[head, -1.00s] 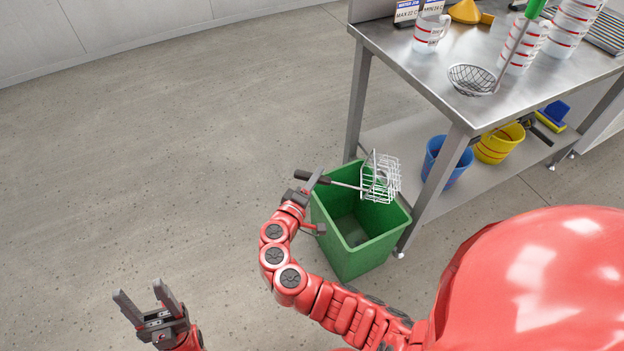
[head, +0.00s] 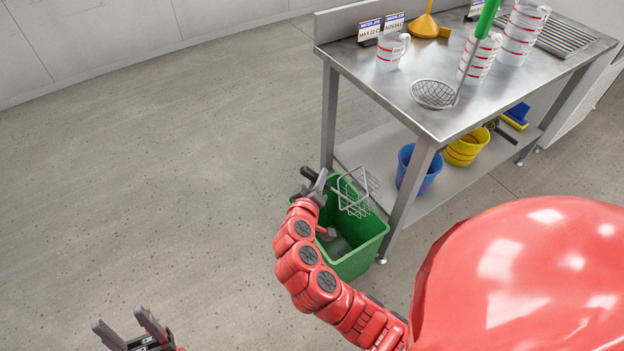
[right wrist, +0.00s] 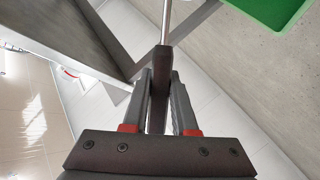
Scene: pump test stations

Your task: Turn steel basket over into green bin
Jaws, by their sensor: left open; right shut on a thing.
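The steel basket (head: 355,196) is a wire basket on a rod with a dark handle. It hangs tilted over the mouth of the green bin (head: 362,262), which stands on the floor. My right gripper (head: 318,186) is shut on the handle at the bin's far left rim. In the right wrist view the jaws grip the dark handle (right wrist: 160,88), and a corner of the green bin shows at the top right. I cannot tell whether anything is in the basket. My left gripper (head: 130,330) is open and empty over bare floor, far from the bin.
A steel table (head: 400,85) stands just right of the bin, its leg close to the bin. It carries a mesh strainer (head: 433,94), white jugs (head: 392,50) and a yellow funnel (head: 425,26). Blue (head: 418,170) and yellow buckets (head: 466,147) stand on its lower shelf. Floor to the left is clear.

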